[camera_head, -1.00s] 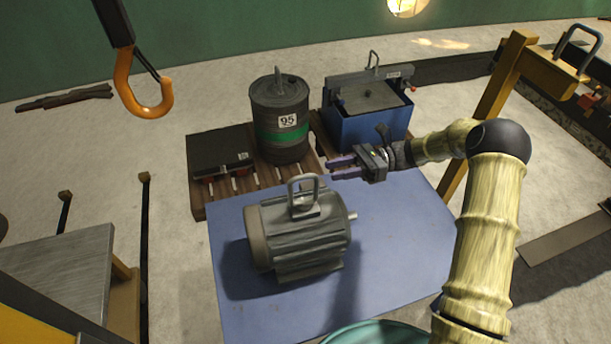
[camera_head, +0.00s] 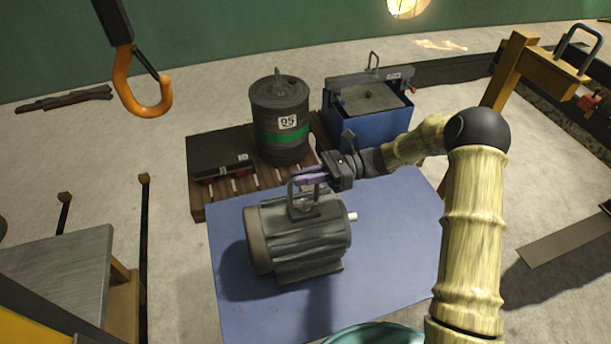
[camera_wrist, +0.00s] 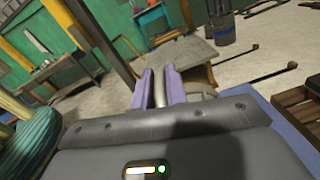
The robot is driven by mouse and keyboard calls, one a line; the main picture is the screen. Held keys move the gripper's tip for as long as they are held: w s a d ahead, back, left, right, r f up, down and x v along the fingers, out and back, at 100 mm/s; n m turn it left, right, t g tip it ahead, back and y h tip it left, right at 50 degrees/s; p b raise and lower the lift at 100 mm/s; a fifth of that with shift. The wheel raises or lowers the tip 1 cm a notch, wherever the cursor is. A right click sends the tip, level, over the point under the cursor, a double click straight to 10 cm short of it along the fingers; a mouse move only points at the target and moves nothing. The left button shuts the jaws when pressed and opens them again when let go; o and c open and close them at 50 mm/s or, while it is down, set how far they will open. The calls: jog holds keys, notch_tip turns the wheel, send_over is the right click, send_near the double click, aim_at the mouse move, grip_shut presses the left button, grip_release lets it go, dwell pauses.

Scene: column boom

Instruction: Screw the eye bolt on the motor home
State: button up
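The grey finned motor (camera_head: 300,240) lies on the blue platform (camera_head: 390,235), its shaft pointing right. The eye bolt (camera_head: 291,199) stands upright on top of the motor, a grey loop on a base. My gripper (camera_head: 295,178) is at the top of the loop, coming from the back right. In the wrist view, my two purple fingers (camera_wrist: 159,86) are apart, with a grey curved part, seemingly the eye bolt (camera_wrist: 161,99), between them. Whether they touch it is unclear. The bolt's thread is hidden.
An orange hook (camera_head: 145,100) hangs at upper left. Behind the platform, a drum (camera_head: 280,110), a black case (camera_head: 220,155) and a blue box (camera_head: 370,128) stand on pallets. A grey-topped table (camera_head: 60,275) is at left, a yellow frame (camera_head: 510,70) at right.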

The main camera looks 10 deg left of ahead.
grip_shut()
